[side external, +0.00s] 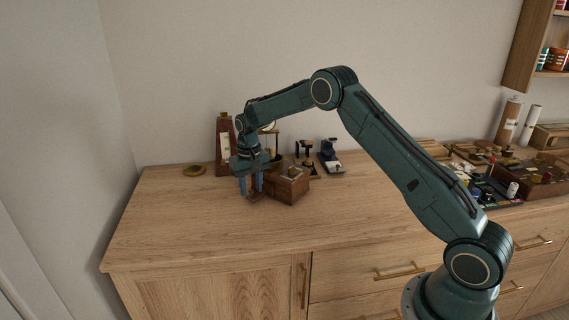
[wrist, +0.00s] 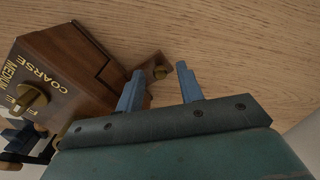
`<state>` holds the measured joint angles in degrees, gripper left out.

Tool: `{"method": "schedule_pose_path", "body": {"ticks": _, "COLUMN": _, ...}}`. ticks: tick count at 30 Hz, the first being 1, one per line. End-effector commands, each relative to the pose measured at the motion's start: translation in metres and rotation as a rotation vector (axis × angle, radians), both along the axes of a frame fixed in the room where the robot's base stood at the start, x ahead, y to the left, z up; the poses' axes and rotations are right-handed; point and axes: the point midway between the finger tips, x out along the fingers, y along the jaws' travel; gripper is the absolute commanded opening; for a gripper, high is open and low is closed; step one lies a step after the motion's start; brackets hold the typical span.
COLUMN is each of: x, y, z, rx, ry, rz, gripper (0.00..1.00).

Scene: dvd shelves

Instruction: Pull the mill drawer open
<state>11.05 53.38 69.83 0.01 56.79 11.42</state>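The mill is a brown wooden box (side external: 291,184) on the worktop. In the wrist view the mill (wrist: 75,60) shows gold lettering and a brass dial on its top. In the side view my gripper (side external: 251,187) points down at the drawer end of the mill. Contact between fingers and drawer is unclear.
Small dark devices (side external: 330,157) stand behind to the right. Cluttered trays (side external: 540,180) lie at far right. The worktop (side external: 190,225) in front is clear.

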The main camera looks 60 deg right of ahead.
Motion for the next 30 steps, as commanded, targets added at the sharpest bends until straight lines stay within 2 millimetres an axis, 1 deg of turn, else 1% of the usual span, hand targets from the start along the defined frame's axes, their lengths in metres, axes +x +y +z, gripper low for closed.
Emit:
{"method": "schedule_pose_path", "body": {"ticks": 1, "x": 0.0, "y": 0.0, "z": 0.0, "rx": 0.0, "ry": 0.0, "rz": 0.0, "gripper": 0.31}}
{"method": "schedule_pose_path", "body": {"ticks": 3, "x": 0.0, "y": 0.0, "z": 0.0, "rx": 0.0, "ry": 0.0, "rz": 0.0, "gripper": 0.17}}
{"method": "schedule_pose_path", "body": {"ticks": 6, "x": 0.0, "y": 0.0, "z": 0.0, "rx": 0.0, "ry": 0.0, "rz": 0.0, "gripper": 0.0}}
{"method": "schedule_pose_path", "body": {"ticks": 11, "x": 0.0, "y": 0.0, "z": 0.0, "rx": 0.0, "ry": 0.0, "rz": 0.0, "gripper": 0.0}}
{"method": "schedule_pose_path", "body": {"ticks": 14, "x": 0.0, "y": 0.005, "z": 0.0, "rx": 0.0, "ry": 0.0, "rz": 0.002, "gripper": 0.0}}
{"method": "schedule_pose_path", "body": {"ticks": 17, "x": 0.001, "y": 0.018, "z": 0.001, "rx": 0.0, "ry": 0.0, "rz": 0.004, "gripper": 0.0}}
{"method": "schedule_pose_path", "body": {"ticks": 21, "x": 0.001, "y": 0.043, "z": 0.001, "rx": 0.0, "ry": 0.0, "rz": 0.005, "gripper": 0.0}}
{"method": "schedule_pose_path", "body": {"ticks": 24, "x": 0.001, "y": 0.054, "z": 0.001, "rx": 0.001, "ry": -0.001, "rz": 0.003, "gripper": 0.0}}
{"method": "schedule_pose_path", "body": {"ticks": 30, "x": 0.001, "y": 0.057, "z": 0.001, "rx": 0.001, "ry": -0.001, "rz": 0.0, "gripper": 0.0}}
